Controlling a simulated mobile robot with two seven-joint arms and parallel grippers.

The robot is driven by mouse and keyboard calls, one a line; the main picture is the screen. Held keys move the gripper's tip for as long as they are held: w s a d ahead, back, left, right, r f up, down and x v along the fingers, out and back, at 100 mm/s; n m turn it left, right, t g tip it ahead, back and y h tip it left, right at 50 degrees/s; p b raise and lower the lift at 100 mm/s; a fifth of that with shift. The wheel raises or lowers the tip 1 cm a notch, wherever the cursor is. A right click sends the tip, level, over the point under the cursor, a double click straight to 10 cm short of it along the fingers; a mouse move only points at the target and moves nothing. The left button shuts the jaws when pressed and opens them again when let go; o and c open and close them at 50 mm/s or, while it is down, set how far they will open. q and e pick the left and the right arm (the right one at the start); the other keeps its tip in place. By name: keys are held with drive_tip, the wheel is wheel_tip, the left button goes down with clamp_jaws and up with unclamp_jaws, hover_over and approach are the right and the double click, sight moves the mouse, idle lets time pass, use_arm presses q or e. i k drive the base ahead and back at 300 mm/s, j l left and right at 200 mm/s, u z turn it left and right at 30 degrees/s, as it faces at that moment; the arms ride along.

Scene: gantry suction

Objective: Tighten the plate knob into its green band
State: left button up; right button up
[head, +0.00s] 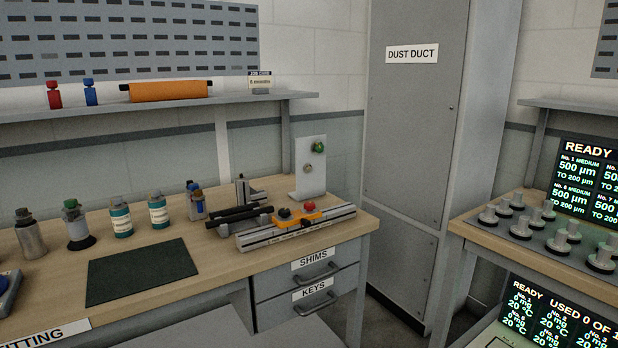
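An upright grey plate (303,183) stands at the back right of the wooden bench. A green knob (318,147) sits near its top, and a small brownish round part (307,168) sits lower on it. An orange carriage (300,216) lies on a long metal rail (268,236) in front of the plate. The carriage bears a red knob (284,214) and a dark knob (310,207). I cannot tell which of these is the plate knob. A green band is too small to make out. Neither of my grippers is in view.
A dark green mat (140,271) lies on the bench, with several bottles behind it. A black clamp-like fixture (240,215) stands left of the rail. A shelf (150,116) runs above. A grey duct cabinet (412,130) stands right of the bench; another bench (480,234) holds metal pieces.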

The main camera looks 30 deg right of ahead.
sight(319, 148)
drive_tip(key=i+l, duration=0.15)
drive_tip(key=l, duration=0.25)
drive_tip(key=i+l, duration=0.15)
drive_tip(key=l, duration=0.2)
drive_tip(key=i+l, duration=0.1)
drive_tip(key=l, duration=0.3)
drive_tip(key=i+l, duration=0.15)
drive_tip(key=l, duration=0.25)
